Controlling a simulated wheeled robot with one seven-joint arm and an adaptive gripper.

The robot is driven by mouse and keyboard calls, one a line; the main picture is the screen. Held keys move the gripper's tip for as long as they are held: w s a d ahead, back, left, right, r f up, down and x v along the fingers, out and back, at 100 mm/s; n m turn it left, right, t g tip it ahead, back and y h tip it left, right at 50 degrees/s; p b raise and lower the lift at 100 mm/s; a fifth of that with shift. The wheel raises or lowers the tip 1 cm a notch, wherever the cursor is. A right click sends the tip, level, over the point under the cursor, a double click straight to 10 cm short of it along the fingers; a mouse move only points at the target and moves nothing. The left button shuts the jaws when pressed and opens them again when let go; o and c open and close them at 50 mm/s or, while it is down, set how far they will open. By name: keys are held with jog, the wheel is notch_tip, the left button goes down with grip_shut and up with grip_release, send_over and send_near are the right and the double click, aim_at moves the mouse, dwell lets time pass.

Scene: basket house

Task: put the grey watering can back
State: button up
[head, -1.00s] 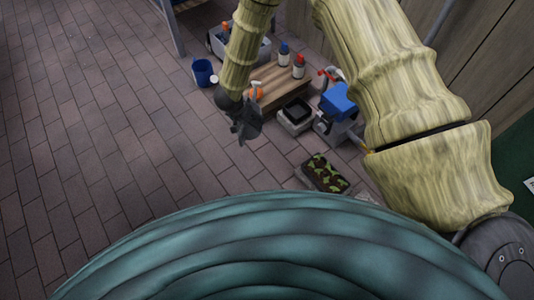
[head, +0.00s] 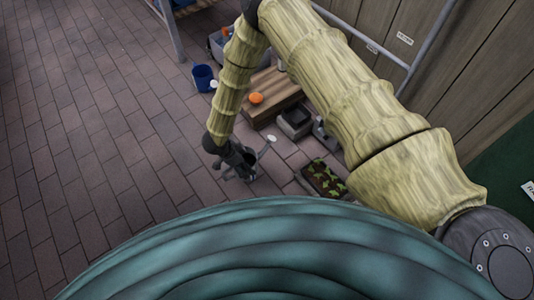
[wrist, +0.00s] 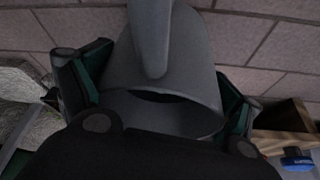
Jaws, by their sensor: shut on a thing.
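The grey watering can (head: 245,171) is held by my gripper (head: 234,160) in front of the wooden bench in the head view. Its thin spout points up and to the right, ending in a pale round rose (head: 271,138). In the wrist view the can (wrist: 165,85) fills the middle, with a dark opening facing my gripper. My gripper's green-padded fingers (wrist: 165,92) are shut on it, one on each side. Part of the can is hidden behind the gripper in the head view.
A wooden bench (head: 273,83) carries an orange object (head: 256,98). A blue bucket (head: 203,73) stands to its left, a grey box with a dark top (head: 295,121) to its right, and a seedling tray (head: 324,181) nearer. My arm hides things behind it. Brick paving at left is clear.

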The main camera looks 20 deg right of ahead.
jog(key=shift+w+d+f+b, duration=0.75)
jog(key=shift+w+d+b, duration=0.25)
jog(key=shift+d, duration=0.85)
jog(key=shift+w+d+f+b, duration=0.85)
jog(key=shift+d+b, duration=0.2)
jog(key=shift+d, duration=0.85)
jog(key=shift+w+d+f+b, duration=0.7)
jog(key=shift+w+d+b, duration=0.3)
jog(key=shift+d, duration=0.85)
jog(key=shift+s+f, duration=0.1)
jog(key=o, duration=1.4)
